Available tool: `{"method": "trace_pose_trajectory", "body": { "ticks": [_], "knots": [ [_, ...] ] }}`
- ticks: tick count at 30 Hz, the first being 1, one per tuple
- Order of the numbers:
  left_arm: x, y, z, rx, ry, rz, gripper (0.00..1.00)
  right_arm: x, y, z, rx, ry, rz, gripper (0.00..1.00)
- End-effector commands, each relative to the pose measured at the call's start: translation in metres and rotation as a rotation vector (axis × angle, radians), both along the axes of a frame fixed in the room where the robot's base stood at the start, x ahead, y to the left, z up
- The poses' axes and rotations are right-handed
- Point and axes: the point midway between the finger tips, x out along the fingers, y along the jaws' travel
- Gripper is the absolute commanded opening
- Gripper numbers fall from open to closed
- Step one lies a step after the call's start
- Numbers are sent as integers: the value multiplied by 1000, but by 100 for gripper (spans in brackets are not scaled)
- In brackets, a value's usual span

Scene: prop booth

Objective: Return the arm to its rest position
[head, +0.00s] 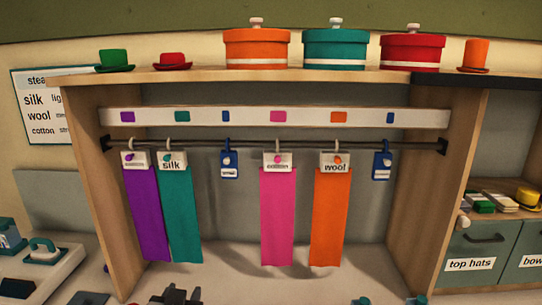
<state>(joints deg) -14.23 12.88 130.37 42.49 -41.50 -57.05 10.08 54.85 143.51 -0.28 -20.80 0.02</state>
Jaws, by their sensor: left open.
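My left gripper (177,295) shows at the bottom edge, left of centre, dark and open. Nothing shows between its fingers, and it is apart from the hanging cloths. The rest of its arm is cut off by the frame. My right gripper is not in view. On the dark rail (300,144) hang a purple cloth (146,215), a teal cloth (181,215) with a "silk" card, a pink cloth (277,217) and an orange cloth (331,217) with a "wool" card. Blue tags (229,164) hang between and beside them.
The wooden booth (95,200) surrounds the rail. Hat boxes (335,50) and small hats (115,60) stand on top. Drawers (472,252), one labelled "top hats", are at right. An iron-like thing (42,252) is at left. The booth floor below the cloths looks mostly clear.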

Motion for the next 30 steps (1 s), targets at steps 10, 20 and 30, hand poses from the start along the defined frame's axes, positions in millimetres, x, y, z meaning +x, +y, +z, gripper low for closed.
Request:
{"method": "trace_pose_trajectory", "body": {
  "ticks": [10, 20, 30],
  "knots": [
    [-83, 9, -265, -81, 594, -80, 45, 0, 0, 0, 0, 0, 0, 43],
    [-245, -56, -367, -486, 1114, -100, 45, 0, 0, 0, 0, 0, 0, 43],
    [-252, -60, -365, -595, 1160, 16, 45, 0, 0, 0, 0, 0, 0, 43]
  ]
}}
